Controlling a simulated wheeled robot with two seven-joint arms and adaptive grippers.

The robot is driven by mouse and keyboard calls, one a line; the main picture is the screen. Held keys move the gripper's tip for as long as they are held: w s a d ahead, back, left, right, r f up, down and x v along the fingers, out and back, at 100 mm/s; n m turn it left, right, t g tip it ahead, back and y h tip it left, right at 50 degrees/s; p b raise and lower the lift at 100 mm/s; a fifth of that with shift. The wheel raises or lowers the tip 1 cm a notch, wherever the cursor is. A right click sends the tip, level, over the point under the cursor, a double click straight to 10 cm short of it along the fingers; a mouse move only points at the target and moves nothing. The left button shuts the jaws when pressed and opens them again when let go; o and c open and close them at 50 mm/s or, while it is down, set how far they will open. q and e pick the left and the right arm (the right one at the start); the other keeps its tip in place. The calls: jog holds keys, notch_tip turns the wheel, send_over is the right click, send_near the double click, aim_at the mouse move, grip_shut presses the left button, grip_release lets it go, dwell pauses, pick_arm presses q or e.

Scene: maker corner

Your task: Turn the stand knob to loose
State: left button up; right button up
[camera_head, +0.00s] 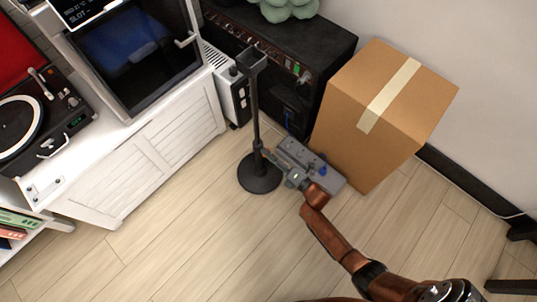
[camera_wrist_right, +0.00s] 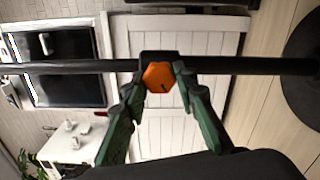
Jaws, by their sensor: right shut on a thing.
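A black stand (camera_head: 255,112) with a thin upright pole and a round base (camera_head: 252,186) stands on the floor in the head view. In the right wrist view its pole (camera_wrist_right: 70,67) runs sideways across the picture. An orange knob (camera_wrist_right: 159,77) with a small dark mark sits at a black collar on the pole. My right gripper (camera_head: 268,153) reaches the pole from the lower right. In the right wrist view its green fingers (camera_wrist_right: 158,84) are shut on the knob from both sides. The knob is too small to tell in the head view. My left gripper is out of view.
A cardboard box (camera_head: 375,125) stands close to the right of my right wrist. The wooden floor (camera_head: 200,240) in front is clear.

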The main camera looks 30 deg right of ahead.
jog(key=shift+f+n, duration=0.15)
jog(key=shift+n, duration=1.65)
jog(key=shift+d, duration=0.1)
jog(key=o, duration=1.2)
jog(key=shift+c, duration=0.2)
jog(key=v, duration=1.2)
